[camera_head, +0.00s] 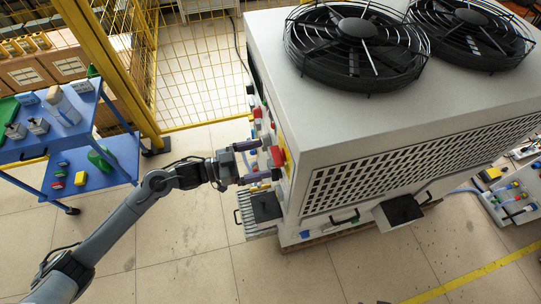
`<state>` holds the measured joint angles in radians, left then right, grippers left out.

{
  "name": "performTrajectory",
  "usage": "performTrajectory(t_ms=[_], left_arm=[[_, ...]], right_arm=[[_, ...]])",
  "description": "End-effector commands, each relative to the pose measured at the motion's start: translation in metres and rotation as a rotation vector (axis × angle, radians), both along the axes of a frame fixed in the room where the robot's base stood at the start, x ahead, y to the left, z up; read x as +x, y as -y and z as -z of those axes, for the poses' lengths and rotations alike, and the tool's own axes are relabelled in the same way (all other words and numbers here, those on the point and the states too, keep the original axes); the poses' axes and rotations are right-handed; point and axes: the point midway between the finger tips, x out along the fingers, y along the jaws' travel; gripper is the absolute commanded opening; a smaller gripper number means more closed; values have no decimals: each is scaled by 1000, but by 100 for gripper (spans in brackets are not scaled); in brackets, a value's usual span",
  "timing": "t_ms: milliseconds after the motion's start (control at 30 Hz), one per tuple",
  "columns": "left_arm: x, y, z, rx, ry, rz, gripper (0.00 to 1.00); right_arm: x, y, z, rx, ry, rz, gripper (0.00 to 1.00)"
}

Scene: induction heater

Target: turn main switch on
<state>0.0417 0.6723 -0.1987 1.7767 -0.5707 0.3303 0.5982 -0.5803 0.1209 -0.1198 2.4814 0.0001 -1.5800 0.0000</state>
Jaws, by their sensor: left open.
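The induction heater (390,115) is a big pale grey cabinet in the middle and right of the head view. On its left side face sits a red switch (278,156) on a yellow plate, which looks like the main switch. My left gripper (262,161) reaches in from the left and is open, its two fingers pointing at the red switch. The fingertips are at or very close to the switch; I cannot tell whether they touch it. The switch's turn position is too small to read. My right gripper is not in view.
Two black fans (357,47) are on the cabinet top. A blue cart (88,125) with tools and bins stands at the left, near a yellow fence post (112,70). A black-topped box (398,211) juts from the cabinet's front. The tiled floor (180,255) in front is clear.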

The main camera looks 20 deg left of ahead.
Motion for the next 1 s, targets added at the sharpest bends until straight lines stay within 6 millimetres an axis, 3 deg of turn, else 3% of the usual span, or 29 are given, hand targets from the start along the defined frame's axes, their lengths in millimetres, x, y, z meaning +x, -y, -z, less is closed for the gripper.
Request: performTrajectory(t_ms=[300, 700, 1000], left_arm=[[21, 28, 0, -1, -1, 0, 98], [24, 33, 0, 1, -1, 1, 98], [24, 33, 0, 1, -1, 1, 53]], right_arm=[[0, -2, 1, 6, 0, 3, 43], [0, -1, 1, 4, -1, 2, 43], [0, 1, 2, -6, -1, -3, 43]])
